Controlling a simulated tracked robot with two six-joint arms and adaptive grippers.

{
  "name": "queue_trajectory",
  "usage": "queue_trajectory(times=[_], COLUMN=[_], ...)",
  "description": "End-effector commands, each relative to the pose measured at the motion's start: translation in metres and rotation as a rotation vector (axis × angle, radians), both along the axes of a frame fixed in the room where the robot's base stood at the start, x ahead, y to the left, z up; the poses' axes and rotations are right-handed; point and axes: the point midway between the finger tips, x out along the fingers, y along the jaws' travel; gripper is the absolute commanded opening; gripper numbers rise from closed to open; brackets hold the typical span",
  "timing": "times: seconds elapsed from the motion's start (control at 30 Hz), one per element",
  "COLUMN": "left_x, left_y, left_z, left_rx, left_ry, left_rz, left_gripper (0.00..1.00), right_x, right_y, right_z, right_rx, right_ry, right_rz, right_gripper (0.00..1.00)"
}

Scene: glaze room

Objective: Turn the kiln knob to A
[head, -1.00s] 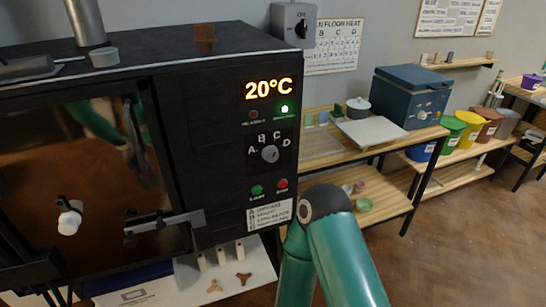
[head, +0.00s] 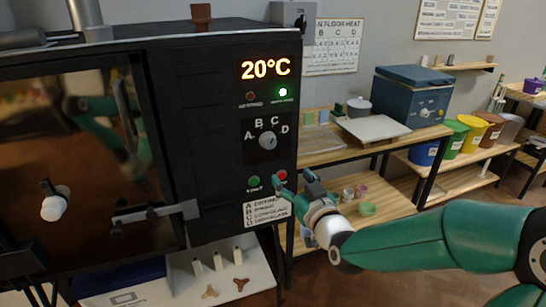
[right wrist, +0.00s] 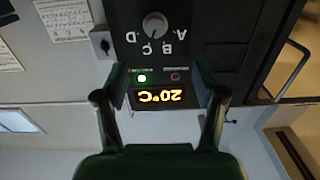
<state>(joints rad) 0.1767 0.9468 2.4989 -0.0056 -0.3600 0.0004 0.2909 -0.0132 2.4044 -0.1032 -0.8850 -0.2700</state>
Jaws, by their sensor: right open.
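The kiln knob (head: 267,141) is a small grey dial on the black kiln front, with letters A, B, C, D arched around it, A at the left. Its exact pointing is too small to tell. In the right wrist view, upside down, the knob (right wrist: 155,25) sits at the top, beyond the fingertips. My right gripper (head: 293,178) is open and empty, below and right of the knob, apart from it, in front of the lower panel. Its two fingers also show in the right wrist view (right wrist: 160,98). My left gripper is not in view.
The display (head: 265,68) reads 20°C, with a lit green lamp (head: 283,92) below. Green (head: 253,182) and red (head: 281,175) buttons sit under the knob. The kiln door handle (head: 155,211) juts out at left. A wooden shelf (head: 400,190) stands at right.

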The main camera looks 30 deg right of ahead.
Motion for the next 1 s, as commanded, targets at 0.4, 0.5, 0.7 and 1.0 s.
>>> queue_trajectory(times=[0.4,0.5,0.7,1.0], left_x=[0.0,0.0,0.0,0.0], left_y=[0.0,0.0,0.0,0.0], left_z=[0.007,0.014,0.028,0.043], left_rx=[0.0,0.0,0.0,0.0], left_ry=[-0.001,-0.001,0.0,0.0], left_rz=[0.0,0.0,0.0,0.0], left_gripper=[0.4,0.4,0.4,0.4], right_x=[0.032,0.053,0.095,0.145], right_y=[-0.016,-0.02,-0.031,-0.044], right_z=[0.004,0.004,0.004,0.003], right_rx=[-0.005,-0.004,-0.004,-0.004], right_ry=[-0.012,-0.011,-0.011,-0.013], right_rz=[-0.016,-0.016,-0.017,-0.018], right_gripper=[0.7,0.7,0.7,0.7])
